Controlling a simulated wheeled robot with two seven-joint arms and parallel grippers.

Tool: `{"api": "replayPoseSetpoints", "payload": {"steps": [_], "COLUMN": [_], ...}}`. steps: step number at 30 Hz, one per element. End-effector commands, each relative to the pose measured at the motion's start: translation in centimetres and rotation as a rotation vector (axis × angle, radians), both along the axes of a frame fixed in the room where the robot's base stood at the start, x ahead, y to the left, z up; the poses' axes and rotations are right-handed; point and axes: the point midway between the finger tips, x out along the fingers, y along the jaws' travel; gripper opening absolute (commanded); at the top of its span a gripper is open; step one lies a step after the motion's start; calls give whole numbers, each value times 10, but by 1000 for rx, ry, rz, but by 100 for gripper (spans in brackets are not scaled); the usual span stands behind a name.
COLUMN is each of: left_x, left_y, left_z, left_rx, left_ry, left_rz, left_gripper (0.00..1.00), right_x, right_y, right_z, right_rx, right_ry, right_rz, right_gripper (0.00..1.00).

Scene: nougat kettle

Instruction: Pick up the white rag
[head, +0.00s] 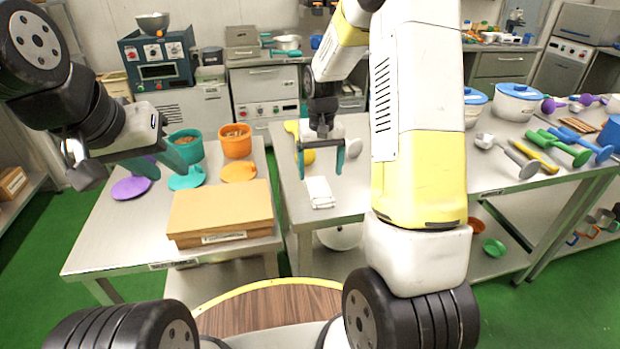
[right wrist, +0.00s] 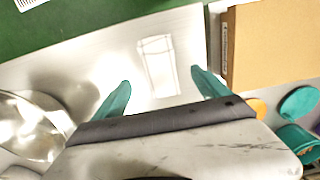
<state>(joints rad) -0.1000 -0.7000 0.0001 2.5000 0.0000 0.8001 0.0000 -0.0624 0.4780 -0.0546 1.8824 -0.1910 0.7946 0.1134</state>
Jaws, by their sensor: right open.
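The white rag (head: 319,192) lies folded flat on the grey metal table, near its front edge. In the right wrist view the rag (right wrist: 158,66) lies ahead of and between my fingertips. My right gripper (head: 321,173) is open and empty, pointing down above the table just behind the rag, apart from it. Its two teal fingers also show in the right wrist view (right wrist: 162,80), spread wider than the rag.
A cardboard box (head: 222,211) lies on the left table, left of the rag. Teal (head: 187,148) and orange (head: 236,142) pots and lids stand behind it. A shiny metal bowl (right wrist: 28,125) is near my right gripper. Blue-lidded pots (head: 517,101) and utensils stand on the right.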

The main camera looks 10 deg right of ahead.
Motion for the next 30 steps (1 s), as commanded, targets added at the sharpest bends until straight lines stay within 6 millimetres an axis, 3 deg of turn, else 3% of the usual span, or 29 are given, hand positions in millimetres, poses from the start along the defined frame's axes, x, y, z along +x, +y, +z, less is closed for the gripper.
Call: {"api": "replayPoseSetpoints", "payload": {"steps": [13,23,30], "left_x": [0,0,0], "left_y": [0,0,0], "left_z": [0,0,0], "left_rx": [0,0,0], "left_ry": [0,0,0], "left_rz": [0,0,0], "left_gripper": [34,34,34], "right_x": [2,2,2], "right_y": [-1,-1,-1], "right_z": [-59,-67,-67], "right_rx": [1,1,1], "right_ry": [2,-1,-1], "right_rz": [-1,0,0], "right_gripper": [85,85,38]}}
